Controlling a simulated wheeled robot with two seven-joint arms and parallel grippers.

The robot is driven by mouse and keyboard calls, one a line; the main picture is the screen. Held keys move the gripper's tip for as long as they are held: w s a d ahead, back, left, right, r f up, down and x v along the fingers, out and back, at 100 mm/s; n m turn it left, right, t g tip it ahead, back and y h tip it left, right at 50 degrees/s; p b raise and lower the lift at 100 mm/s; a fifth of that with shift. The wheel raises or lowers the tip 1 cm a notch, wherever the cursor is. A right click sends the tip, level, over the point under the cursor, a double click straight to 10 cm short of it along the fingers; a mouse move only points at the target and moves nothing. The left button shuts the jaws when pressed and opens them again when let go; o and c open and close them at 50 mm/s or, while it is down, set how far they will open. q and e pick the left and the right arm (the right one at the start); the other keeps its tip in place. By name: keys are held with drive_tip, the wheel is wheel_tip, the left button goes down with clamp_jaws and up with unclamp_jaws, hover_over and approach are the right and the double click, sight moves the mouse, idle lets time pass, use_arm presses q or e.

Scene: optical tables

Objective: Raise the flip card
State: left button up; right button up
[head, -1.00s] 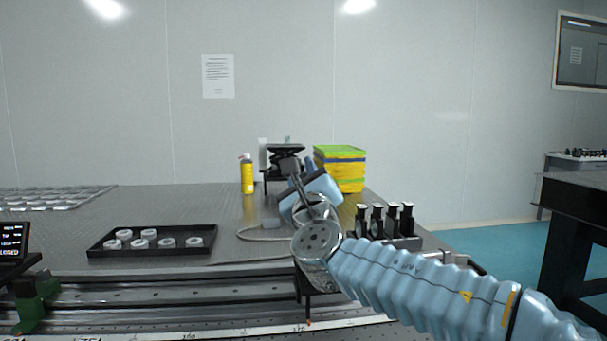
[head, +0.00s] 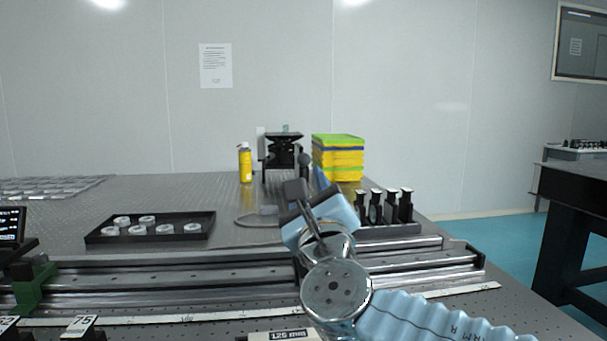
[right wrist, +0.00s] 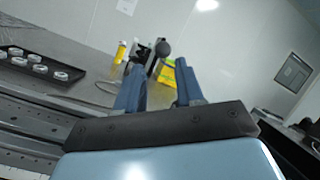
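I cannot surely pick out the flip card. A dark round piece on a thin stem (head: 305,159) stands beyond my right gripper; it also shows in the right wrist view (right wrist: 163,48), between and beyond the fingers. I cannot tell whether it is the flip card. My right gripper (right wrist: 158,68) is open, with a clear gap between its two blue-grey fingers and nothing held. In the head view it points away over the rail, and its own wrist partly hides it. My left gripper is out of view.
A metal rail (head: 180,274) crosses the table in front. A black tray (head: 150,241) with several white rings lies behind it. A yellow bottle (head: 245,164), stacked yellow-green boxes (head: 338,158) and black mounts (head: 377,208) stand farther back. A "125 mm" label (head: 288,336) is at the bottom.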

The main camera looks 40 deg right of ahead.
drive_tip(key=v, duration=0.3)
drive_tip(key=shift+s+f, duration=0.1)
idle(0.5)
